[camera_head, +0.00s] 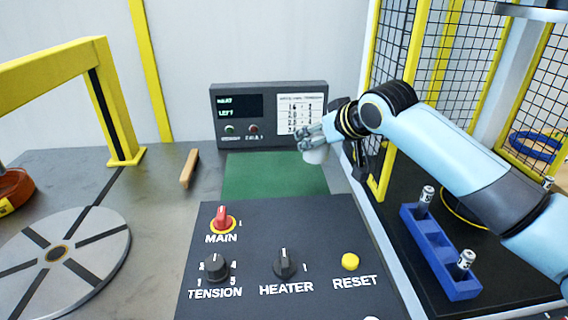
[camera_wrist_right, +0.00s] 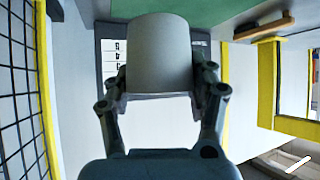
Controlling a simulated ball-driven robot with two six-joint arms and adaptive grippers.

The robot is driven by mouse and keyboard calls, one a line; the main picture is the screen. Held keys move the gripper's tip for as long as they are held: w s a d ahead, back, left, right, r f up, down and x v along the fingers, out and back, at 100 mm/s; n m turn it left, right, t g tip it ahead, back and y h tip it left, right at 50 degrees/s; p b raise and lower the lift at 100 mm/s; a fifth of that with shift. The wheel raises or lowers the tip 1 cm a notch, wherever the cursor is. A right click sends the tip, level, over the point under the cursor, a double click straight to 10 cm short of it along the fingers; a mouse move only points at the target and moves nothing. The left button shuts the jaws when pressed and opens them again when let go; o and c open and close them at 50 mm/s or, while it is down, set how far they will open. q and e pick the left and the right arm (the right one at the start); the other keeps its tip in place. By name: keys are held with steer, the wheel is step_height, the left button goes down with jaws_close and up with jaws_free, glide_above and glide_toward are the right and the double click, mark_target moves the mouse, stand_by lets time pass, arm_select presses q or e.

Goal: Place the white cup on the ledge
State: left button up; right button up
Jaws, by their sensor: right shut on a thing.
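The white cup (camera_head: 317,156) is in my right gripper (camera_head: 318,141). In the right wrist view the cup (camera_wrist_right: 160,58) sits between the two fingers, which are shut on its sides. The cup is held up in front of the display box, over the far right part of the green mat (camera_head: 262,178) in the head view. Its height above the mat is hard to tell. I cannot tell which surface is the ledge. My left gripper is not in view.
A display box (camera_head: 240,131) with a paper chart stands behind the mat. The control panel (camera_head: 250,235) with knobs is in front. A wooden bar (camera_head: 189,168) lies left. A blue rack (camera_head: 436,250) holding small cylinders and a mesh fence (camera_head: 398,50) are right. A round turntable (camera_head: 85,250) is left.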

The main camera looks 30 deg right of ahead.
steer(key=w+a+f, duration=0.1)
steer(key=w, duration=0.1)
steer(key=w+a+f, duration=0.1)
steer(key=w+f, duration=0.1)
steer(key=w+a+f, duration=0.1)
steer(key=w, duration=0.1)
steer(key=shift+w+a+f, duration=0.2)
steer(key=shift+a, duration=0.2)
steer(key=shift+f, duration=2)
steer(key=shift+f, duration=0.1)
steer(key=o, duration=1.2)
steer(key=shift+c, duration=0.2)
